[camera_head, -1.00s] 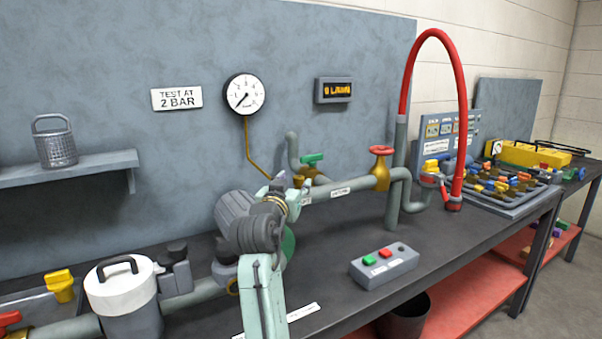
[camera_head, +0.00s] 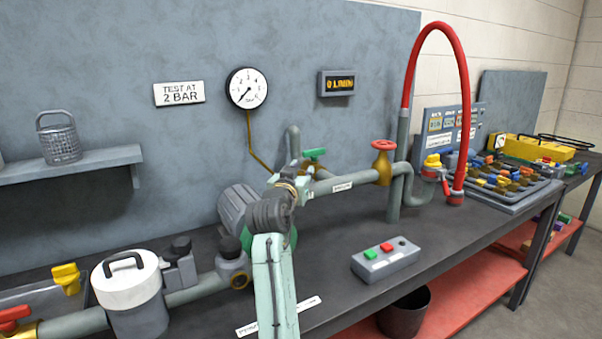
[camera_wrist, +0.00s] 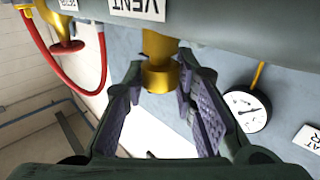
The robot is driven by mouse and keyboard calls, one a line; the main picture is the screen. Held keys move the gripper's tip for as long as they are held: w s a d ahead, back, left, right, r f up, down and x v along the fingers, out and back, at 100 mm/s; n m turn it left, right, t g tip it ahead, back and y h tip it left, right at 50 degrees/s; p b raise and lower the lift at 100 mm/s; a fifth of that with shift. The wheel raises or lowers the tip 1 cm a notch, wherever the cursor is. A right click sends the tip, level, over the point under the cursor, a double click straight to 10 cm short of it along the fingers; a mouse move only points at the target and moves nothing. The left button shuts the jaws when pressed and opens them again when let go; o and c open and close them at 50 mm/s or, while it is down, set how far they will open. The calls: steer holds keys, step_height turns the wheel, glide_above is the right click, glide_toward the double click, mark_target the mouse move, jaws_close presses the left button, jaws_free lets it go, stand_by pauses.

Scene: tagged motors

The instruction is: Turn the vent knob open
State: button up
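The vent knob (camera_wrist: 160,78) shows in the wrist view as a brass stem with a wider round end, beside a white VENT label (camera_wrist: 137,8) on the grey pipe. My gripper (camera_wrist: 161,70) is open, with one finger on each side of the knob. I cannot tell whether either finger touches it. My own arm and gripper hide the knob there.
The pressure gauge (camera_head: 247,88) hangs on the back panel above the pipe. A red-wheeled brass valve (camera_head: 383,165) and a red hose (camera_head: 464,110) stand to the right. A button box (camera_head: 386,260) sits on the dark bench, with bare bench around it. A white-lidded canister (camera_head: 126,283) is left.

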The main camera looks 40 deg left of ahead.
jaws_close()
